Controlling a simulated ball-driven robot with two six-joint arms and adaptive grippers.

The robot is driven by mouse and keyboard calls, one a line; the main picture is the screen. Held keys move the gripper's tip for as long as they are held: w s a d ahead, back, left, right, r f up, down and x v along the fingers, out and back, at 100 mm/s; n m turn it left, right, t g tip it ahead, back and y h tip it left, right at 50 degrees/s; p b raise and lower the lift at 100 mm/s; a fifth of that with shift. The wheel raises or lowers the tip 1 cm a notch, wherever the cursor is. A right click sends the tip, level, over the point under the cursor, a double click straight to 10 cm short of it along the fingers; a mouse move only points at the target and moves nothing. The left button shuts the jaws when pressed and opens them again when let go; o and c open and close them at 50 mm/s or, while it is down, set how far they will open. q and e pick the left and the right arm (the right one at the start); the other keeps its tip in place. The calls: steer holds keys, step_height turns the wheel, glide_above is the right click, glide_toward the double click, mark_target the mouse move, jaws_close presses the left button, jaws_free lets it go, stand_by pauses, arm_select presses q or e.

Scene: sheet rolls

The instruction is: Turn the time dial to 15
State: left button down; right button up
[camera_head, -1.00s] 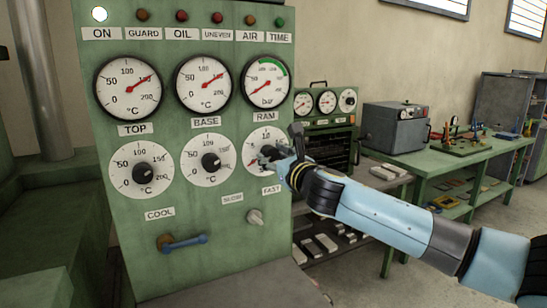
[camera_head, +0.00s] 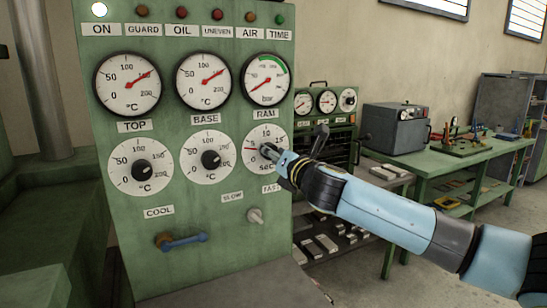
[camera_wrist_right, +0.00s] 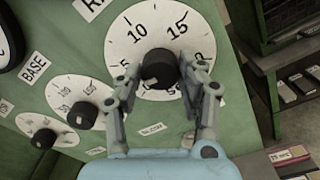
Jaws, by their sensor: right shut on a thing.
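The time dial (camera_head: 252,161) is the white round face marked 10, 15 and Sec at the lower right of the green panel. In the right wrist view its face (camera_wrist_right: 120,48) shows 10 and 15 above a black knob (camera_wrist_right: 157,66). My right gripper (camera_head: 269,152) reaches in from the right and is shut on this knob, one finger on each side in the wrist view (camera_wrist_right: 161,73). A red mark shows left of the knob in the head view. The fingers cover part of the dial's right side. My left gripper is not in view.
Two similar knob dials (camera_head: 141,165) (camera_head: 209,158) sit to the left on the panel (camera_head: 100,235). Three gauges are above. A small switch (camera_head: 255,215) and a blue-handled lever (camera_head: 183,242) are below. A green bench (camera_head: 420,163) stands to the right.

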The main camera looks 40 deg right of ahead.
steer(key=m+b, duration=0.8)
steer(key=m, duration=1.9)
steer(key=shift+f, duration=0.15)
steer(key=shift+m, duration=0.4)
steer(key=o, duration=1.2)
steer(key=v, duration=1.2)
